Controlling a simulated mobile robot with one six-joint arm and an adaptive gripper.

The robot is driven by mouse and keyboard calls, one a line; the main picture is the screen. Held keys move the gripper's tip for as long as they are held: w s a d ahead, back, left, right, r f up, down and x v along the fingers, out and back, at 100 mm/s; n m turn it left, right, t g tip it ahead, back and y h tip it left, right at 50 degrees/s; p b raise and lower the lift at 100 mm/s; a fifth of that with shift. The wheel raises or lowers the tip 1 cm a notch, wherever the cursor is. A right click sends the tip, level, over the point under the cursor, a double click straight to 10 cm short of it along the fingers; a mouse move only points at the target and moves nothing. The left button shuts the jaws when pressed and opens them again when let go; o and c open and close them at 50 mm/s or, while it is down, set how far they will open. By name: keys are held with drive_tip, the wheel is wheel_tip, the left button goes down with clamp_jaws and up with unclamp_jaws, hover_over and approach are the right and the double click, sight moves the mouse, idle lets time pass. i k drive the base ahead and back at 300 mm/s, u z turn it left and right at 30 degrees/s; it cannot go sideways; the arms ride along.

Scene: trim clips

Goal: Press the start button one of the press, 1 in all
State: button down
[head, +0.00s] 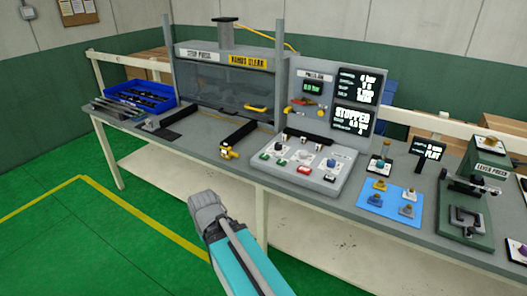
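The press (222,80) stands at the back of the bench behind a clear guard, with a plate reading "STOP PRESS" and a yellow "HANDS CLEAR" sign. To its right is a sloped grey control box (325,200). My teal and grey arm rises in front of the bench, apart from the box. No gripper fingers show.
A screen (353,120) reads "STOPPED". A yellow fitting (228,152) lies on the bench left of the box. A blue bin (150,95) stands at far left. A blue mat (388,206) with knobs and a green lever press (465,210) are at right.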

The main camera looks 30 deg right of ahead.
sight(264, 156)
drive_tip(key=z, duration=0.35)
drive_tip(key=i, duration=0.6)
drive_tip(key=z, duration=0.45)
drive_tip(key=k, duration=0.95)
drive_tip(key=z, duration=0.15)
drive_tip(key=i, duration=0.95)
drive_tip(key=u, duration=0.05)
